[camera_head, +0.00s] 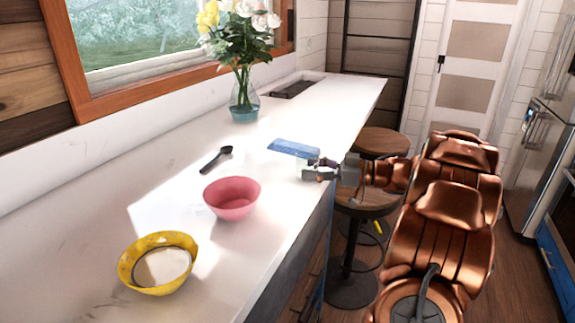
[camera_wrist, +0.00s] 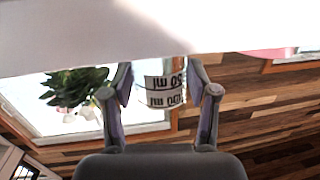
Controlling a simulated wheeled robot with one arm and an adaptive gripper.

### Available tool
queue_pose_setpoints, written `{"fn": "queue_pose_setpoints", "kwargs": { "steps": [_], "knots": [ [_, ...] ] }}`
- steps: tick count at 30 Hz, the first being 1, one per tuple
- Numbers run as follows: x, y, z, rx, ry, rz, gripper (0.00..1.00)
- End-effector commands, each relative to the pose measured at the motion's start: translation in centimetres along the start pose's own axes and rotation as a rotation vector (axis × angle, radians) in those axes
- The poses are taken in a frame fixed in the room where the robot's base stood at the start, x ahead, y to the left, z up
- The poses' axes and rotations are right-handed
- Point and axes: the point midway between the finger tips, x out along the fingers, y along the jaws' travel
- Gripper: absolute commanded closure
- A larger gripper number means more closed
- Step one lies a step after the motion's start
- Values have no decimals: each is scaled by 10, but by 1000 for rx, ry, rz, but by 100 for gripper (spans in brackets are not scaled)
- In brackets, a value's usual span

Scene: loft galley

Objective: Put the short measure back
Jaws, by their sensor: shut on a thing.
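My gripper (camera_head: 318,168) is over the counter's right edge, just right of a flat blue mat (camera_head: 293,148). In the wrist view my gripper (camera_wrist: 161,92) has one finger on each side of a pale measure (camera_wrist: 164,90) with black upside-down "ml" markings, and it is shut on it. The digits are partly cut off. The measure is hard to make out in the head view, and I cannot tell whether it touches the counter.
A glass vase (camera_head: 244,107) of flowers stands behind the mat. Round stools (camera_head: 382,141) are beside the counter.

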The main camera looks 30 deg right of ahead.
Motion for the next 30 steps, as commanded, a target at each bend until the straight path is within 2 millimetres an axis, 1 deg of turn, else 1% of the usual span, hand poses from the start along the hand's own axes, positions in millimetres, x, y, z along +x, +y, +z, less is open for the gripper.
{"fn": "queue_pose_setpoints", "kwargs": {
  "steps": [1, 4, 11, 20, 25, 30],
  "knots": [
    [9, -1, -2, 0, 2, -4, 81],
    [20, -1, -2, 1, 2, -4, 81],
    [32, 0, -2, 0, 1, -1, 81],
    [70, -1, -4, 2, 1, -4, 81],
    [70, 0, 1, 1, 1, 2, 81],
    [70, 0, 2, 0, 0, 1, 81]
  ]
}}
